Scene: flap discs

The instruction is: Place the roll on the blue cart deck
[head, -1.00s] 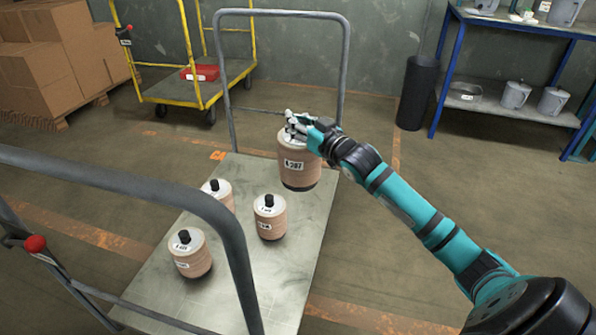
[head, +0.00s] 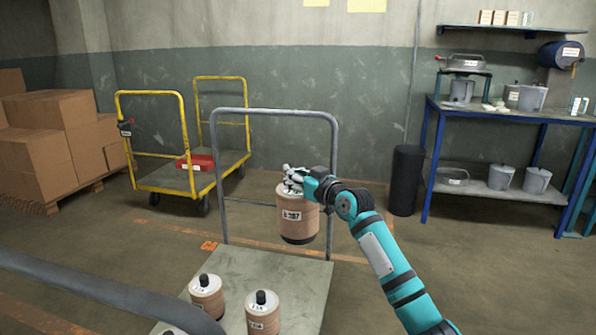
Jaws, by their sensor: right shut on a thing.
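My right gripper (head: 292,183) is shut on the top of a large tan roll (head: 298,219) with a pale top, a dark base and a white label. The roll hangs upright above the far end of a grey cart deck (head: 270,270), in front of the cart's grey handle. Smaller tan rolls with black knobs stand on this deck, one at the left (head: 207,299) and one nearer the middle (head: 262,316). A third is mostly cut off by the bottom edge. My left gripper is out of view. No blue cart deck shows; the blue structure is a workbench.
The grey cart's far handle (head: 217,180) and near rail (head: 100,290) rise around the deck. A yellow cart (head: 165,181) with a red item stands behind left. A black bin (head: 406,180) and blue workbench (head: 505,116) stand right. Cardboard boxes (head: 30,165) fill the far left.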

